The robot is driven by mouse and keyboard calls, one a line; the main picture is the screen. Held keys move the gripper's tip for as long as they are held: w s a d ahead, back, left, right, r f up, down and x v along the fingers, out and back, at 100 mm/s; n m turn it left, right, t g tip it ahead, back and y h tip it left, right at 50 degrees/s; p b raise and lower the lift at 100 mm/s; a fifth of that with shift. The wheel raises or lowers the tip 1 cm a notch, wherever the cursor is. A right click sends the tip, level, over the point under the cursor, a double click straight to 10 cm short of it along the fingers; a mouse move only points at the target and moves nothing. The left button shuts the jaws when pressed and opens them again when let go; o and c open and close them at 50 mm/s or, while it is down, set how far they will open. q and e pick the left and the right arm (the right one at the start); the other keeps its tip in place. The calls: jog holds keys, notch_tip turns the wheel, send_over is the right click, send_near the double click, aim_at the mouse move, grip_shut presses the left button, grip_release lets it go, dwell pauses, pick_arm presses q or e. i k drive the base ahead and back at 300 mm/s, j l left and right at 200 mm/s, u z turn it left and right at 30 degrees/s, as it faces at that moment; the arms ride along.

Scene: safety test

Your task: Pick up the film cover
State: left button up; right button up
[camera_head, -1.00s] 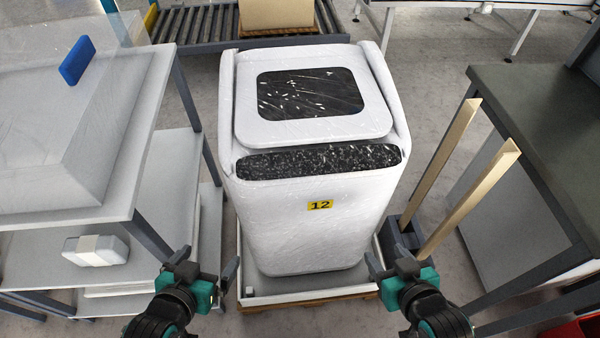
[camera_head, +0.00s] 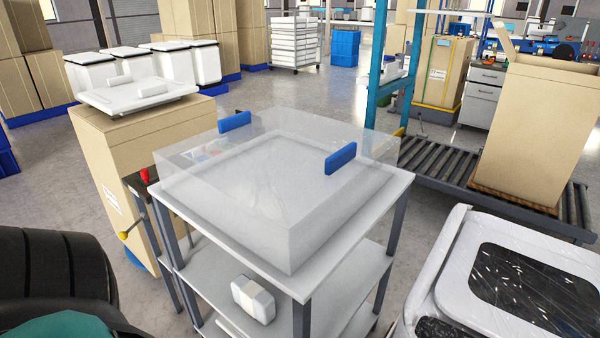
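The film cover (camera_head: 285,215), as I take it, is a clear, see-through box-shaped cover with two upright blue handles, one at its left (camera_head: 235,122) and one at its right (camera_head: 340,158). It rests on the grey top of a shelved table (camera_head: 387,196) in the middle of the head view. A pale, sloped-sided shape shows through it. Dark and teal parts of my own arm fill the lower left corner, apart from the cover. No fingertips of either gripper show.
A white machine (camera_head: 450,262) with a dark window stands at the lower right. A roller conveyor (camera_head: 440,165) carries a tall cardboard box (camera_head: 540,130) behind it. A carton (camera_head: 120,165) with a white tray on top stands left of the table. Open floor lies beyond.

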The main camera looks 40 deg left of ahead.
aim_at(280, 181)
jog(key=u, duration=1.6)
